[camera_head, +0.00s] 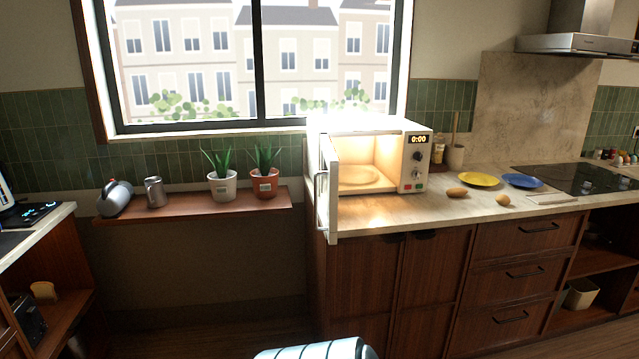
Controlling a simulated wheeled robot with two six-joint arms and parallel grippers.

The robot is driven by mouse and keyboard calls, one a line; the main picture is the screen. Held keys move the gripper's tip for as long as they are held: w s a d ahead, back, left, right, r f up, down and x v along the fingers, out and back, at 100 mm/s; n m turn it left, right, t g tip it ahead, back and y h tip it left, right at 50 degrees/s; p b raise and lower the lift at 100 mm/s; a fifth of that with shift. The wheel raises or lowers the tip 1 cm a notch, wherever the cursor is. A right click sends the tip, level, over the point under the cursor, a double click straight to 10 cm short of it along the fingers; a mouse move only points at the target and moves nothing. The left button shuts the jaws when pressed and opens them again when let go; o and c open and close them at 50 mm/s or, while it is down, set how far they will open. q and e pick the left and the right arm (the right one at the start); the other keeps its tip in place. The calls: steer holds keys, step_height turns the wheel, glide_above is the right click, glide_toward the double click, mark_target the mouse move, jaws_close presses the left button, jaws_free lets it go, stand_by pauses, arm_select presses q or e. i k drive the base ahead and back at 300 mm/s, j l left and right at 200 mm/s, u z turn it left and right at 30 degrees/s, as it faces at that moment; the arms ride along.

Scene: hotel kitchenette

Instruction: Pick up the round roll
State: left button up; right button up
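The round roll (503,200) is small and golden brown. It lies on the pale countertop (400,210) near its front edge, right of the open microwave, just in front of the gap between the two plates. A longer, oval brown roll (457,192) lies to its left, apart from it. Neither of my grippers shows in the head view. Nothing touches the round roll.
The microwave (417,155) has its door (329,190) swung open toward me at the counter's left end. A yellow plate (479,179) and a blue plate (522,181) lie behind the rolls. A cooktop (580,179) is farther right. Floor before the drawers is clear.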

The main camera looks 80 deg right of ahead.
mark_target(502, 200)
steer(key=z, duration=3.7)
